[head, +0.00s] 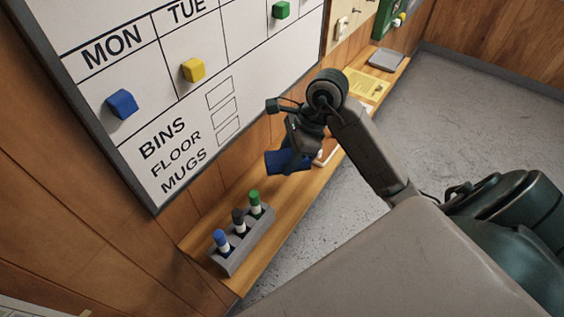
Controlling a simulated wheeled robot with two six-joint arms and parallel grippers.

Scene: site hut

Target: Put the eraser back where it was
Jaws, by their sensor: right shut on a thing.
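My right gripper (297,158) reaches in from the right, over the wooden ledge (240,196) under the whiteboard. It is shut on a dark blue block, the eraser (276,162), and holds it near the board's lower edge. The gripper hides part of the eraser. I cannot tell whether the eraser touches the ledge. My left gripper is not in view.
A grey holder (232,262) with blue, dark and green markers stands at the ledge's near end. The whiteboard (182,115) carries blue, yellow and green magnets. A yellow sheet (367,85) and a grey item (386,60) lie farther along the ledge.

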